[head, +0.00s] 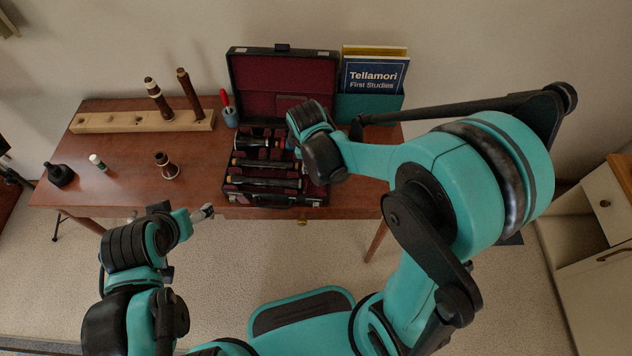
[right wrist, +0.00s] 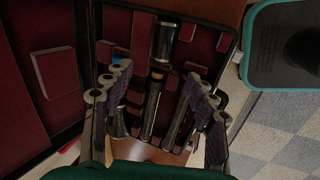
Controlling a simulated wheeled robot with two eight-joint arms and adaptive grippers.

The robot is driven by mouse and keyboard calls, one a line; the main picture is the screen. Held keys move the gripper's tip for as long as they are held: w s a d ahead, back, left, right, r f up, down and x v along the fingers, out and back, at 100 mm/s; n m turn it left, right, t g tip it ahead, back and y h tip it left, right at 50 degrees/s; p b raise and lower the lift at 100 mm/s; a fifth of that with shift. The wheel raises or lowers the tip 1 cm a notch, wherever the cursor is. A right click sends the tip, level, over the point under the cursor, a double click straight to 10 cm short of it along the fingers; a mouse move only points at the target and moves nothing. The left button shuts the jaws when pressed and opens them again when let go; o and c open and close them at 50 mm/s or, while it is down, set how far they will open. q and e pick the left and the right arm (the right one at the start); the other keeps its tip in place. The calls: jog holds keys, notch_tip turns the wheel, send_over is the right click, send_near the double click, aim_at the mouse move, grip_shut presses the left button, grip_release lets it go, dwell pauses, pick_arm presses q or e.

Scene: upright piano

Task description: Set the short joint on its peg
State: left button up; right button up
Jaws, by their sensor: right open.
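An open case (head: 232,203) with dark red lining holds several dark joints in its lower half. One is a joint with pale bands (head: 256,141); another lies in the middle (head: 263,163). I cannot tell for sure which is the short joint. A pale wooden peg rack (head: 112,124) at the back left carries two upright brown joints (head: 158,98) (head: 188,94). My right gripper (right wrist: 158,75) is open above the case, its fingers either side of a dark slender joint (right wrist: 152,105), with nothing visibly held. My arm hides it in the head view. My left gripper (head: 204,213) is before the table; its jaws are unclear.
A small flared brown piece (head: 167,168), a white-capped item (head: 97,161) and a black bottle-like item (head: 60,175) stand on the left tabletop. A blue book (head: 375,75) stands at the back right.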

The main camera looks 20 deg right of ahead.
jog(key=shift+n, duration=0.3)
jog(key=b+x, duration=0.2)
jog(key=x, duration=0.2)
jog(key=b+x, duration=0.2)
jog(key=x, duration=0.3)
jog(key=shift+s+f, duration=0.2)
jog(key=shift+f, duration=0.05)
jog(key=shift+r, duration=0.1)
jog(key=shift+c, duration=0.3)
jog(key=shift+s, duration=0.1)
jog(key=c, duration=1)
jog(key=shift+s, duration=0.1)
jog(key=shift+c, duration=0.6)
